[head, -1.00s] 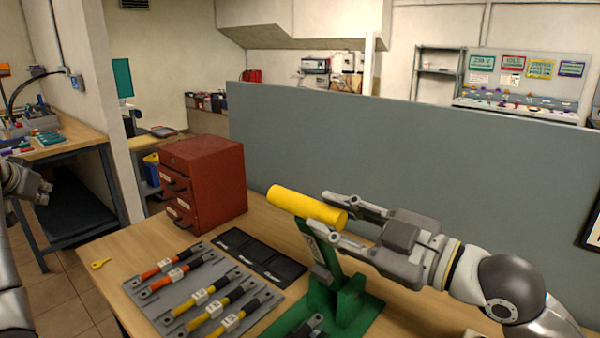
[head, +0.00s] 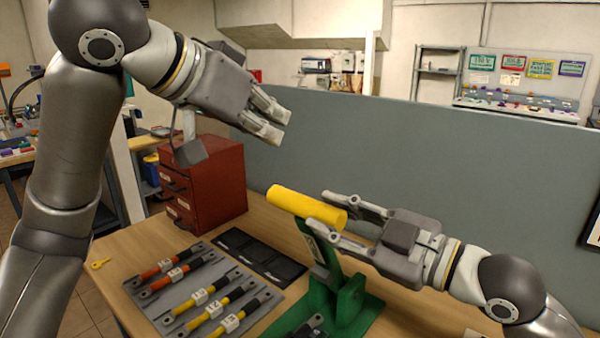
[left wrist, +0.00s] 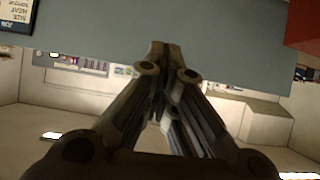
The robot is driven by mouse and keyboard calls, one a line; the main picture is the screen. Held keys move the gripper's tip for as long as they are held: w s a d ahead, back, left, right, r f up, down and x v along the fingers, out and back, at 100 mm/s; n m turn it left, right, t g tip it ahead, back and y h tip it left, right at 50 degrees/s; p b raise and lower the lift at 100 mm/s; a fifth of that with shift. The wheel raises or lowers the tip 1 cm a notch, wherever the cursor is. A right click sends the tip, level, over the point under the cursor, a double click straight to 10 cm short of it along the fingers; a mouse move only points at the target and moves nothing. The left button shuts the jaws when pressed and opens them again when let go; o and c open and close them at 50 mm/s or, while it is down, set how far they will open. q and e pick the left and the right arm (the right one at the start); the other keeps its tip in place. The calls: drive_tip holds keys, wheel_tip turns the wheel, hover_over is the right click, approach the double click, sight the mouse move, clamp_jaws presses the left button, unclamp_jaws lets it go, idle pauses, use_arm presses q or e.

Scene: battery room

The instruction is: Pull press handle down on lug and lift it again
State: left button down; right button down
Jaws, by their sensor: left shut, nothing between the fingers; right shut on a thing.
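The green press (head: 350,303) stands on the table, with a yellow handle (head: 290,203) across the top of its raised lever. My right gripper (head: 325,212) is shut on the yellow handle near its right end. A dark lug piece (head: 316,325) shows low at the press base, partly cut off by the picture's bottom edge. My left gripper (head: 278,127) is shut and empty, in the air above and behind the table, left of and higher than the handle. In the left wrist view its closed fingers (left wrist: 165,50) point at the grey partition.
A grey board (head: 215,300) with several red and yellow cables lies left of the press. Black mats (head: 255,258) lie behind it. A red drawer cabinet (head: 222,180) stands at the back left. A yellow key (head: 101,264) lies near the left edge. A grey partition (head: 430,160) closes the back.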

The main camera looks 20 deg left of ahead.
use_arm(q)
drive_tip(key=w+d+f, duration=0.1)
drive_tip(key=f, duration=0.1)
drive_tip(key=w+d+f, duration=0.1)
drive_tip(key=w+f, duration=0.1)
drive_tip(key=f, duration=0.1)
drive_tip(key=w+d+f, duration=0.1)
drive_tip(key=f, duration=0.2)
drive_tip(key=shift+w+d, duration=0.25)
use_arm(e)
drive_tip(key=shift+f, duration=0.1)
use_arm(q)
drive_tip(key=shift+s+a+f, duration=0.15)
drive_tip(key=shift+s+f, duration=0.15)
drive_tip(key=shift+s, duration=0.05)
